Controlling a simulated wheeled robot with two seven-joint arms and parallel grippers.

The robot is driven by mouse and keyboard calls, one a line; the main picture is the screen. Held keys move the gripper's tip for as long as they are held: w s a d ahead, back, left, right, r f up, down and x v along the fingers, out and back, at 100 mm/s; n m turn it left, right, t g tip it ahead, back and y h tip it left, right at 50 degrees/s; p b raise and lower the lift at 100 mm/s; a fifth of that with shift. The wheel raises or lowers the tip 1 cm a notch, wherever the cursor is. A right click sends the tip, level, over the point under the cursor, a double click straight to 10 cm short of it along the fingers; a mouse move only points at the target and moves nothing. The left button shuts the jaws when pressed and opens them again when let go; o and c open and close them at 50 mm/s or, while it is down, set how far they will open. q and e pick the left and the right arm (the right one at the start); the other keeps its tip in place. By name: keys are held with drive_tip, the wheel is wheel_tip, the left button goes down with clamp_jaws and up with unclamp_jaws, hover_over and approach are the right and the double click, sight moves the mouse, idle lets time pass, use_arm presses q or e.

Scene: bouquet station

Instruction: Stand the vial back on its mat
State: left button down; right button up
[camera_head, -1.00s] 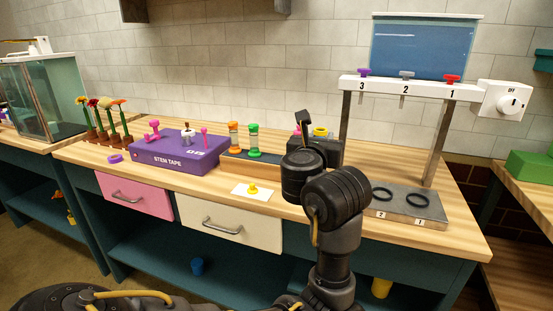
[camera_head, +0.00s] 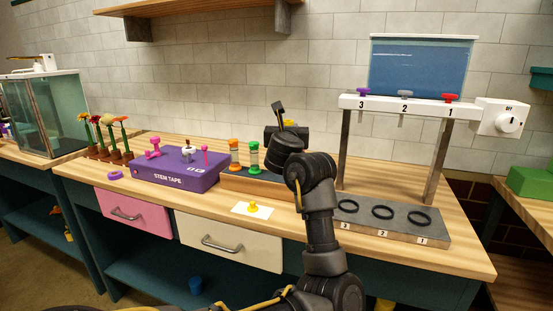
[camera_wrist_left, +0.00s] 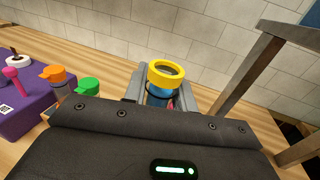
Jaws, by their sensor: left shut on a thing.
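My left gripper (camera_head: 288,129) is shut on a vial with a yellow rim (camera_wrist_left: 166,74) and blue contents, which show just below the rim in the left wrist view. The vial's lower part is hidden behind the gripper body. In the head view only its yellow top (camera_head: 290,123) shows, above the worktop near the back wall. A white mat (camera_head: 262,212) with a yellow stopper (camera_head: 252,206) on it lies near the front edge, left of my arm. I cannot tell which mat belongs to the vial. My right gripper is not in view.
Vials with orange (camera_head: 234,143) and green (camera_head: 254,146) caps stand in a wooden rack (camera_head: 238,186), beside a purple stem tape box (camera_head: 168,178). At right stands a tank dispenser (camera_head: 405,103) over a grey base (camera_head: 352,222) with three rings.

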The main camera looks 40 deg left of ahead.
use_arm(q)
drive_tip(key=w+a+f, duration=0.1)
drive_tip(key=a+f, duration=0.1)
drive_tip(key=f, duration=0.1)
drive_tip(key=a+f, duration=0.2)
drive_tip(key=f, duration=0.1)
drive_tip(key=w+a+f+b, duration=0.1)
drive_tip(key=a+f, duration=0.1)
drive_tip(key=f, duration=0.1)
drive_tip(key=shift+w+a+f, duration=0.25)
drive_tip(key=shift+w+a, duration=0.05)
drive_tip(key=shift+w, duration=0.05)
drive_tip(key=shift+d, duration=0.1)
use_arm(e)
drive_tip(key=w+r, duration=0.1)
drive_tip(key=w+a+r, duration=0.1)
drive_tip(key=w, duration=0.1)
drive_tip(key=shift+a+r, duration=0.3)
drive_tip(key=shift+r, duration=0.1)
use_arm(q)
drive_tip(key=shift+f, duration=0.2)
drive_tip(key=shift+f+b, duration=0.1)
drive_tip(key=shift+b, duration=0.2)
drive_tip(key=c, duration=1.3)
unclamp_jaws()
drive_tip(key=shift+o, duration=0.9)
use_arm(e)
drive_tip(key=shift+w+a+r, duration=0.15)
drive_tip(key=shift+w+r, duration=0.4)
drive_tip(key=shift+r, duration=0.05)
